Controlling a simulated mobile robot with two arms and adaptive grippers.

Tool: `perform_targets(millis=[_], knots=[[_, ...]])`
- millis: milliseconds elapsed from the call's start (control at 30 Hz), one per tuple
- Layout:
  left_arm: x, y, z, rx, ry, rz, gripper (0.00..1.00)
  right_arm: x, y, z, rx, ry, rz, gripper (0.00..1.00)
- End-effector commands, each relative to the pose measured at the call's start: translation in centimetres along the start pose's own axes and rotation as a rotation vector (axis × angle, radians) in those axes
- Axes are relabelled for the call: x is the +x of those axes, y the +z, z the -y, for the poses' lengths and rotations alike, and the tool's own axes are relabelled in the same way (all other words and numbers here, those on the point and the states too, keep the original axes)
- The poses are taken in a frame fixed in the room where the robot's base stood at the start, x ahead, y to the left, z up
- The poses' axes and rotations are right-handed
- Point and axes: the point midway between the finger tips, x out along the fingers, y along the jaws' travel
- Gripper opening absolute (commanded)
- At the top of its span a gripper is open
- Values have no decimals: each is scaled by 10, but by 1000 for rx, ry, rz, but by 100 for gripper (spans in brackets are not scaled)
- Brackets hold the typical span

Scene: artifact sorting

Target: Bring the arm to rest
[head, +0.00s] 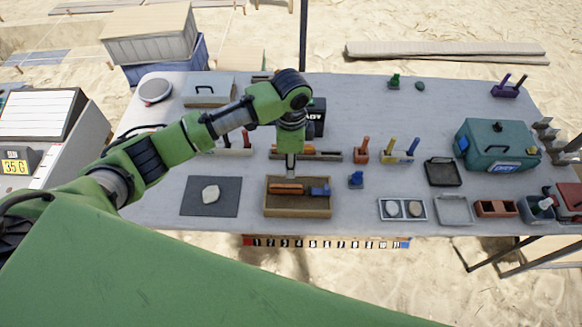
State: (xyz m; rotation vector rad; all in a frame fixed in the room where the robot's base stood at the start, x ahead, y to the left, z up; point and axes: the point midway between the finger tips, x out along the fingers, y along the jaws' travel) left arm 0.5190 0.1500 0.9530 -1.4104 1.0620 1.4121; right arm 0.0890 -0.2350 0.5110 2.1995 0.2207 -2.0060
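My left arm, green and black, comes in from the left and reaches over the table (340,210). It bends down at the wrist. My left gripper (291,168) points straight down above the back edge of a brown wooden tray (297,211). The gripper is small here, so I cannot tell whether its fingers are open or shut, and I see nothing held in it. In the tray lie an orange-brown piece (286,189) and a blue piece (319,191). My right gripper is not in view.
A dark mat (228,208) with a pale stone (211,193) lies left of the tray. A small blue object (356,180) stands right of it. Colored tool holders (361,156) stand behind. A teal box (498,147) and small trays (454,211) occupy the right side.

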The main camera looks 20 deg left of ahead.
Motion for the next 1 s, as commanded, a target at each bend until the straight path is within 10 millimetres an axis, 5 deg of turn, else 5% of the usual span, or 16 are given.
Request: perform_targets(millis=[567,833,1000], knots=[[3,-3,-6,0,4,-8,26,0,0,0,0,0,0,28],[32,-43,-80,-87,9,-160,26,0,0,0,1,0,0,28],[35,-51,-126,-267,-6,-280,26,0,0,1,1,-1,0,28]])
